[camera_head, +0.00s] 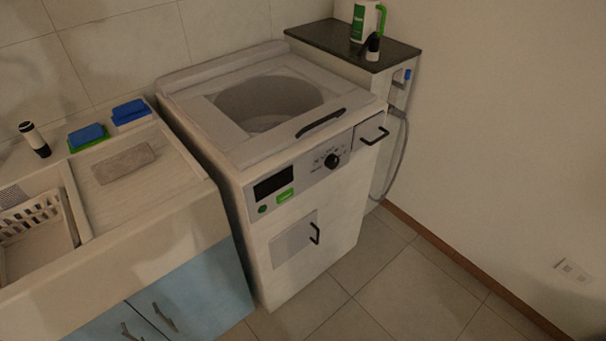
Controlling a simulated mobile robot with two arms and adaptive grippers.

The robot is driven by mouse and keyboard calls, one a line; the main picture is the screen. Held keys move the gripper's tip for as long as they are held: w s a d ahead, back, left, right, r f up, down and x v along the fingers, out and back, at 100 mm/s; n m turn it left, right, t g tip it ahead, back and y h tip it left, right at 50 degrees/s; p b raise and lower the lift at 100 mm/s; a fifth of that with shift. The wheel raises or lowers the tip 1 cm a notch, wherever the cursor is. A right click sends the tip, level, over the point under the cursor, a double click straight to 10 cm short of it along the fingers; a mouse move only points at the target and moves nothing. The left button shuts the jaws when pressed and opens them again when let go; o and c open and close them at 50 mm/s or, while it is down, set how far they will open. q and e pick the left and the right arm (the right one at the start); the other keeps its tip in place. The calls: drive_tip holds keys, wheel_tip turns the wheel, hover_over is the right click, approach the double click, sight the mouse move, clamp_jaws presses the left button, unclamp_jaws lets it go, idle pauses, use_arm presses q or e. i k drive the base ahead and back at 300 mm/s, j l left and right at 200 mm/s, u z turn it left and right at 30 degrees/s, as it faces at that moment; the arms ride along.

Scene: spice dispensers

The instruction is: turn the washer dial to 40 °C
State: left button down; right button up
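The washer (340,238) is a white top-loading machine in the middle of the camera_head view. Its round black dial (332,160) sits on the grey front panel, with small markings around it that are too small to read. I cannot tell which temperature the dial points to. Left of the dial are a dark display (273,183), a green button (285,195) and a small round green button (263,209). Neither of my grippers is in view.
A dark shelf (335,38) with a green-and-white jug (366,20) is behind right. The tiled floor (415,290) in front right is clear.

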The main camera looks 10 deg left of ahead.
sight(332, 160)
drive_tip(key=i+l+u, duration=0.1)
drive_tip(key=u, duration=0.75)
drive_tip(key=i+l+u, duration=0.1)
drive_tip(key=l+u, duration=0.35)
drive_tip(key=l, duration=0.45)
drive_tip(key=l+u, duration=0.45)
drive_tip(key=l, duration=0.45)
